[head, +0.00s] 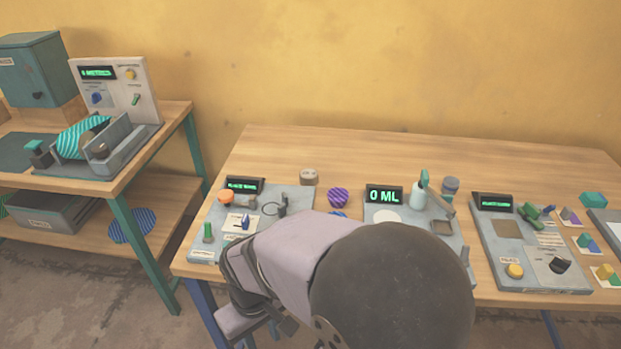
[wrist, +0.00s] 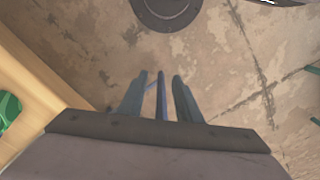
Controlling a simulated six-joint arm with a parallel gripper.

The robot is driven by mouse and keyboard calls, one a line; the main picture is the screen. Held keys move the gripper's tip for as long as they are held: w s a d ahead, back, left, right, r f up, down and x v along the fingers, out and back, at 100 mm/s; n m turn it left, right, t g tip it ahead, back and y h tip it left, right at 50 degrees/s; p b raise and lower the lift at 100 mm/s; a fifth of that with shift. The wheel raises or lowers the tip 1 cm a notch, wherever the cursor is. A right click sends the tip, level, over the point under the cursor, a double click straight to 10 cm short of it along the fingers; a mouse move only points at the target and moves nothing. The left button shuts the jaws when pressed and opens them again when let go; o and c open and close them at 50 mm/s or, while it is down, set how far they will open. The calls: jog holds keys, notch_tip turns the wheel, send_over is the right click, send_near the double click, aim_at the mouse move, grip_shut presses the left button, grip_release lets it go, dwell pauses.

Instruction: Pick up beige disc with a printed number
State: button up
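A small beige round piece (head: 309,177) with dark marks on it sits on the wooden table behind the left panel in the head view. The marks are too small to read as a number. My gripper (wrist: 160,85) shows in the wrist view over the bare floor. Its fingers stand apart with nothing held between them. In the head view my arm fills the bottom middle and hides part of the table's front; the gripper is low beside the table's front edge, far from the beige piece. The wrist view does not show the beige piece.
A purple striped ball (head: 338,197) stands right of the beige piece. Panels with the 0 ML display (head: 384,195) and another display (head: 493,202) stand further right. The left panel (head: 204,240) carries an orange knob. The table's back strip (head: 420,147) is clear.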

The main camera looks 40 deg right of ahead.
jog(key=o, duration=0.6)
jog(key=shift+c, duration=0.2)
jog(key=shift+r, duration=0.1)
